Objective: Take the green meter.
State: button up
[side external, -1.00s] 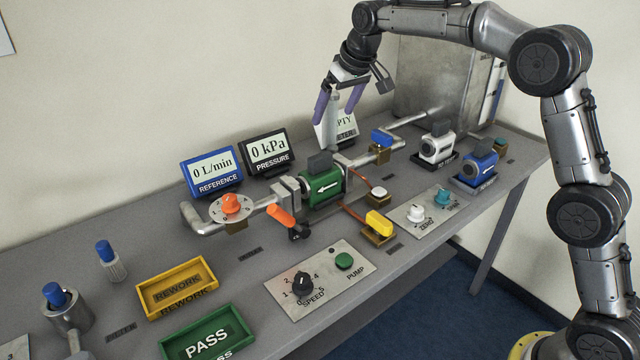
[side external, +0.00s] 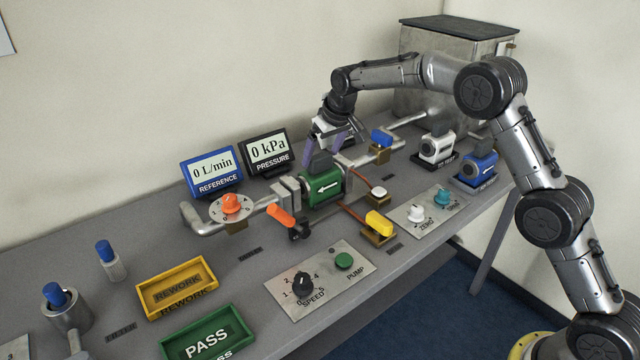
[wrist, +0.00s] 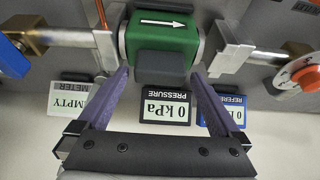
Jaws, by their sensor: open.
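The green meter (side external: 323,188) has a white arrow on its face and a dark grey block on top. It sits in the pipe line between two grey clamp blocks. In the wrist view the green meter (wrist: 162,38) is at the top centre, its dark block towards me. My gripper (side external: 333,152) is open with purple fingers, just behind and above the meter's top block. In the wrist view my gripper (wrist: 160,75) has one fingertip on each side of the dark block, with gaps; I cannot tell whether the tips are level with it.
The pressure display (side external: 268,151) and reference display (side external: 212,170) stand behind the pipe. An orange lever (side external: 282,215), a yellow valve (side external: 378,223) and a blue valve (side external: 381,138) are near the meter. A white meter (side external: 437,147) and blue meter (side external: 478,167) stand at right.

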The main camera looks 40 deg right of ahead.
jog(key=shift+x, duration=1.25)
grip_shut()
jog(key=shift+w+r, duration=0.15)
jog(key=shift+r, duration=0.15)
